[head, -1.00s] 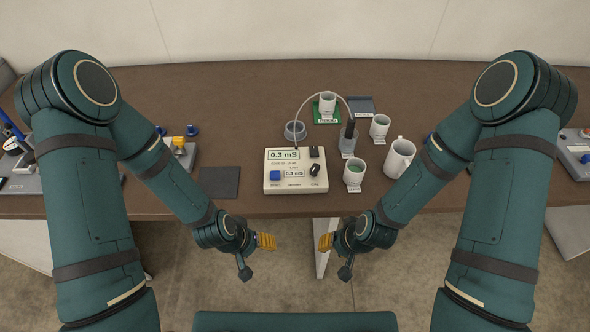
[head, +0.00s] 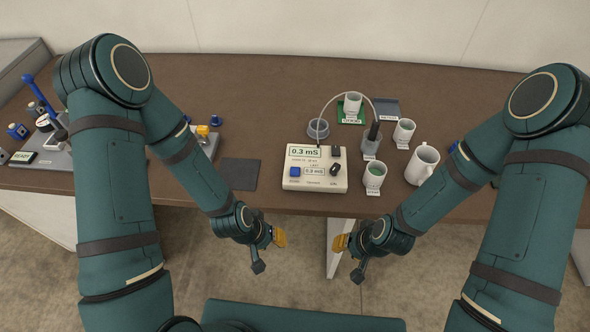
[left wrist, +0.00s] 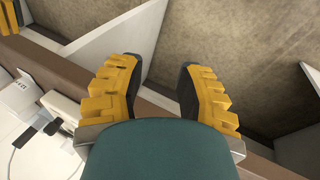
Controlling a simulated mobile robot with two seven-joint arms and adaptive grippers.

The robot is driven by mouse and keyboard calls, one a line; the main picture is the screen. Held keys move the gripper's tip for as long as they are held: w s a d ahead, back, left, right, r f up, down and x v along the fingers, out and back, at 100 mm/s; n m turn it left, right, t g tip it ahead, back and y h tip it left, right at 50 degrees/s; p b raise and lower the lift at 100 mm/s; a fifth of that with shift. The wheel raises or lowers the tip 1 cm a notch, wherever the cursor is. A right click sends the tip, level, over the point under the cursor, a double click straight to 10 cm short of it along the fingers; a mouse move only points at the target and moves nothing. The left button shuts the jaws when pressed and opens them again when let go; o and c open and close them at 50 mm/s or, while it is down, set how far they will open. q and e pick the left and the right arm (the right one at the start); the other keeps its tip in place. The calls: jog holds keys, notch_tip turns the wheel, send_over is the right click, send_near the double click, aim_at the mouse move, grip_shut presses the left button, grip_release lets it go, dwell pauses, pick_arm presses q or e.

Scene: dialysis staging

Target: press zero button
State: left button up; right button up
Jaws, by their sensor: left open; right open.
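A cream meter box (head: 303,184) sits near the front edge of the brown table, its display (head: 304,153) reading 0.3 mS. It carries a blue button (head: 295,172) at its lower left and dark controls at its right; the small labels are too small to read. My left gripper (head: 280,237) is open and empty in front of the table, below and left of the meter in the head view. In the left wrist view its yellow fingers (left wrist: 158,88) are apart with floor between them. My right gripper (head: 341,243) is in front of the table too, open and empty. Neither touches the meter.
A probe in a grey holder (head: 370,146), a cup with green contents (head: 374,176), white mugs (head: 422,164) and a grey cup (head: 318,129) stand around the meter. A dark mat (head: 240,175) lies left of it. Another device with a blue lever (head: 40,94) stands far left.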

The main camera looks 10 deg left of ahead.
pick_arm(q)
grip_shut()
dwell(1.0)
